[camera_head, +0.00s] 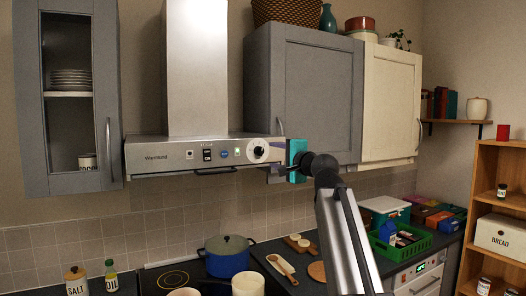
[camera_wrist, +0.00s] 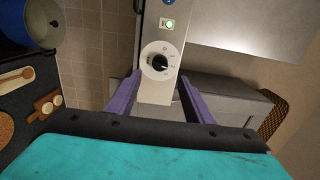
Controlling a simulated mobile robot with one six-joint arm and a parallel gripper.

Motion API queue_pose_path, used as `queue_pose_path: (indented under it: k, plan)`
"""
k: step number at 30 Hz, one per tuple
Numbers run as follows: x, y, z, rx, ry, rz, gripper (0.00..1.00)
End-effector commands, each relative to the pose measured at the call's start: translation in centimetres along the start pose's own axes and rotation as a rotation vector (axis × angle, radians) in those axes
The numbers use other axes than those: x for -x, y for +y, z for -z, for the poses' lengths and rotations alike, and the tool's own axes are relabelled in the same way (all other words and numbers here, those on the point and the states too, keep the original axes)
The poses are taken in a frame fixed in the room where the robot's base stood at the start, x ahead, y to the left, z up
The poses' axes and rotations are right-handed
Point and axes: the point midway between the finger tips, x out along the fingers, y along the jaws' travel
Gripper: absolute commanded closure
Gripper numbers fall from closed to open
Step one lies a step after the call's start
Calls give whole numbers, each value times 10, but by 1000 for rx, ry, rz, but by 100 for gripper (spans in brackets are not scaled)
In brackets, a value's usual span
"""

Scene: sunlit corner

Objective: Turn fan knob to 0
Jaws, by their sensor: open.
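The fan knob (camera_head: 259,151) is a round dial with a white marked ring at the right end of the steel range hood's front panel (camera_head: 165,157). In the wrist view the knob (camera_wrist: 160,63) shows a black centre and sits just ahead of my gripper, roughly between the fingers. My gripper (camera_wrist: 155,95) has two purple fingers spread apart, with nothing between them. In the head view my gripper (camera_head: 280,160) is right beside the knob, at the hood's right end. The fingers appear apart from the knob. The numbers on the dial are too small to read.
Other controls, including a lit green button (camera_head: 237,152), sit left of the knob. A grey cabinet (camera_head: 318,95) is close on the right of the hood. Below are a blue pot (camera_head: 227,260), wooden utensils (camera_head: 281,268) and a green crate (camera_head: 415,243).

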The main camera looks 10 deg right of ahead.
Motion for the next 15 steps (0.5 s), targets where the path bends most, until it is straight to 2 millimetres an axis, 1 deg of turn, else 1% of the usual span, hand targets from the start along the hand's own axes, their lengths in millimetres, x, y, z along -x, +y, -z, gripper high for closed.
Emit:
queue_pose_path:
  k: [1, 3, 15]
  plan:
    - [-10, -3, 1, -1, -1, -2, 53]
    - [-20, -3, 1, 0, 0, -1, 53]
    - [-74, -2, 1, -1, 1, -1, 53]
